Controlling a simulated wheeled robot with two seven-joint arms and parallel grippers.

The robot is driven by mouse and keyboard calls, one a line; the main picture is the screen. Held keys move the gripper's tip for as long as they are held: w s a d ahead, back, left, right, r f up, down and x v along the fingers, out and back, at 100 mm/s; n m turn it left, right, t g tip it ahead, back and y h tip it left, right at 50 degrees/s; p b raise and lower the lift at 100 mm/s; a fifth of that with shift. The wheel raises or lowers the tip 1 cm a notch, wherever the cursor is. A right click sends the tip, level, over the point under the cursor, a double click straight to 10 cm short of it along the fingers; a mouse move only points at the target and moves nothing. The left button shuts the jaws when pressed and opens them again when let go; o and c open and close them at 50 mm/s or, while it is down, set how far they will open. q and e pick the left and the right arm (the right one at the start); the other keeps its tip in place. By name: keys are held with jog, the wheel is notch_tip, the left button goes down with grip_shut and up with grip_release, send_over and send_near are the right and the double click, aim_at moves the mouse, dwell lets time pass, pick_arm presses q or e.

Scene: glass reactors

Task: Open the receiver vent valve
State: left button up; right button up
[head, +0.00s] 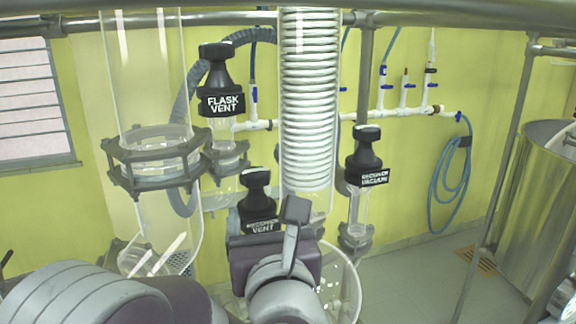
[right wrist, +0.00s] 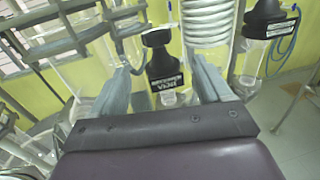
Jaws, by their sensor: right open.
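The receiver vent valve (head: 257,190) has a black knob and a black label with white lettering. In the head view it stands low in the middle, just behind my right gripper (head: 266,212), which hides its lower part. In the right wrist view the receiver vent valve (right wrist: 158,40) shows upright between the two open fingers of my right gripper (right wrist: 162,82). The fingers stand on either side of it, and I see no clear contact. How deep it is between them I cannot tell. My left gripper is not in view.
The flask vent valve (head: 218,80) stands above to the left, and the receiver vacuum valve (head: 367,160) to the right. A glass coil condenser (head: 310,100) rises close behind the gripper. A large glass column (head: 150,90) stands left. Open floor (head: 420,275) lies right.

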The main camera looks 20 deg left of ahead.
aim_at(257, 188)
jog(key=p+x, duration=0.4)
jog(key=x, duration=0.6)
jog(key=shift+w+a+p, duration=0.25)
jog(key=shift+a+p, duration=0.15)
jog(key=shift+w, duration=0.2)
jog(key=shift+s+r, duration=0.1)
jog(key=shift+s, duration=0.15)
jog(key=shift+a, duration=0.1)
jog(key=shift+w, duration=0.25)
jog(key=c, duration=1)
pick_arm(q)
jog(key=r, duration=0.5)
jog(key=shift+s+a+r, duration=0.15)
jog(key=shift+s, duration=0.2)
pick_arm(e)
jog(key=shift+f, duration=0.2)
